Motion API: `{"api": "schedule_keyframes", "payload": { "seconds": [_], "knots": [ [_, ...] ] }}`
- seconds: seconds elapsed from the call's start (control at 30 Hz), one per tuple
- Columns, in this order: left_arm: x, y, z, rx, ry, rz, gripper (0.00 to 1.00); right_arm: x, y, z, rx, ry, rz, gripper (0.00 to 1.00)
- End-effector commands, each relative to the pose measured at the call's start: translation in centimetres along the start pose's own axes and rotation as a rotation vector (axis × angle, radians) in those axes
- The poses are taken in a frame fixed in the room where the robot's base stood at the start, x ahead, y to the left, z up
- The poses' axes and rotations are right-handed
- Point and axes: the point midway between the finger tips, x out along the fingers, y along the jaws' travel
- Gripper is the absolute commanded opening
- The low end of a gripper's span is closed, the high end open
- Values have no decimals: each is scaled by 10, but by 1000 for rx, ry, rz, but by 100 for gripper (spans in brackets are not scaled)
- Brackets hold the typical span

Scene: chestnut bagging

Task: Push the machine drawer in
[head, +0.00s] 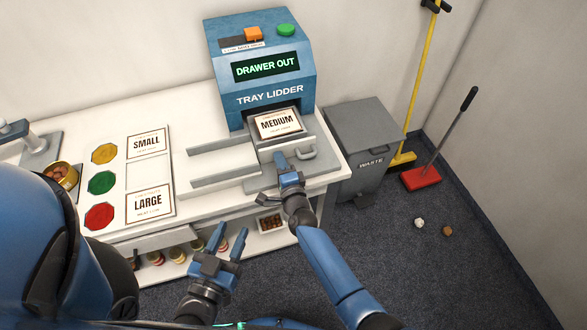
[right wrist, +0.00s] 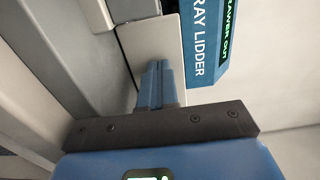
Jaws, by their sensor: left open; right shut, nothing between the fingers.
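The blue tray lidder machine (head: 262,70) stands at the back of the white counter, its display reading DRAWER OUT. Its grey drawer (head: 262,155) sticks out toward me, with a MEDIUM card (head: 278,124) on it and a handle (head: 308,152) at its right. My right gripper (head: 284,162) is shut and empty at the drawer's front; I cannot tell whether it touches. In the right wrist view its shut fingers (right wrist: 161,85) point at a pale flat plate (right wrist: 150,45) beside the machine. My left gripper (head: 222,240) is open and empty, low before the counter.
SMALL (head: 146,143) and LARGE (head: 148,202) cards and coloured discs lie on the counter. Two grey rails (head: 225,145) run left of the drawer. A waste bin (head: 362,150) stands right of the counter. A red dustpan (head: 421,177) and bits of litter lie on the floor.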

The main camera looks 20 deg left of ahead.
Motion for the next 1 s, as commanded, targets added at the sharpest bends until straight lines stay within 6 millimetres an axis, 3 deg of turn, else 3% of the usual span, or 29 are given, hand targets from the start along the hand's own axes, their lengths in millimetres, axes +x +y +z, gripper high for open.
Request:
{"api": "schedule_keyframes", "payload": {
  "seconds": [1.0],
  "knots": [
    [0, 0, 19, 0, 0, 0, 43, 35, -4, -2, -3, 5, -11, 0]
  ]
}}
